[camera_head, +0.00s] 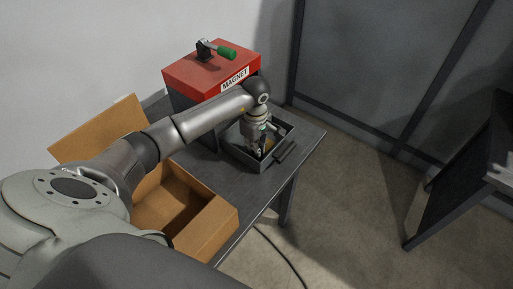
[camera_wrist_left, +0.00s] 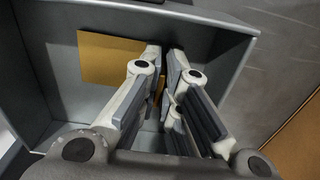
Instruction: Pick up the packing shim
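A flat yellow-brown piece, which looks like the packing shim (camera_wrist_left: 108,58), lies in a grey open-top tray (camera_wrist_left: 222,28), left of my left gripper's fingers in the left wrist view. A small strip of the same colour shows between the fingers; I cannot tell whether it is part of the same piece. My left gripper (camera_head: 259,151) points down into the tray (camera_head: 239,158). In the left wrist view, the fingers (camera_wrist_left: 165,62) stand apart with a narrow gap, and no clear grip on anything shows. My right gripper is not in view.
An open cardboard box (camera_head: 207,229) stands at the table's near left.

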